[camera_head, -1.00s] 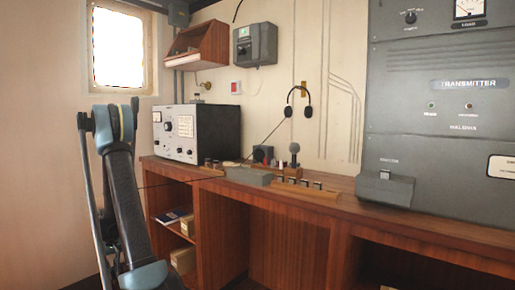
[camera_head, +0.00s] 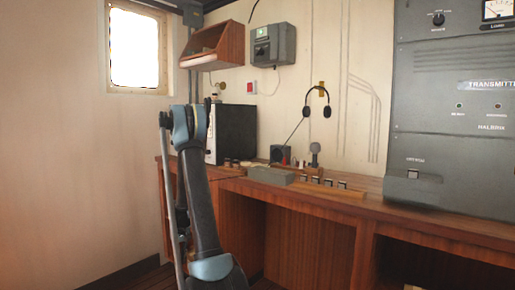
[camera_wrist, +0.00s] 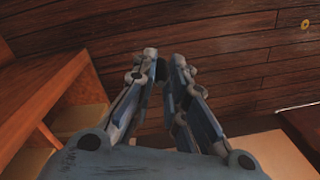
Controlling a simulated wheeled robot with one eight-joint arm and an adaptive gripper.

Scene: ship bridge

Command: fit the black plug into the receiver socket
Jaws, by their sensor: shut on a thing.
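My gripper (camera_wrist: 166,58) shows in the wrist view above the brown plank floor. Its fingers are close together, and a small dark thing between them looks like the black plug (camera_wrist: 163,74), mostly hidden by the fingers. In the head view my gripper cannot be made out, and my arm stands in front of the desk's left end. The receiver, a dark box (camera_head: 237,132) on the left of the desk, is partly behind my arm. Most of its front panel is covered, and I cannot see the socket. The headset (camera_head: 317,101) hangs on the wall with its thin cord running down-left.
The wooden desk (camera_head: 350,206) runs along the wall, with a grey box (camera_head: 271,177) and several small items on it. The grey transmitter cabinet (camera_head: 450,100) stands at the right. A wall shelf (camera_head: 213,48) hangs above the receiver. Floor at the left is clear.

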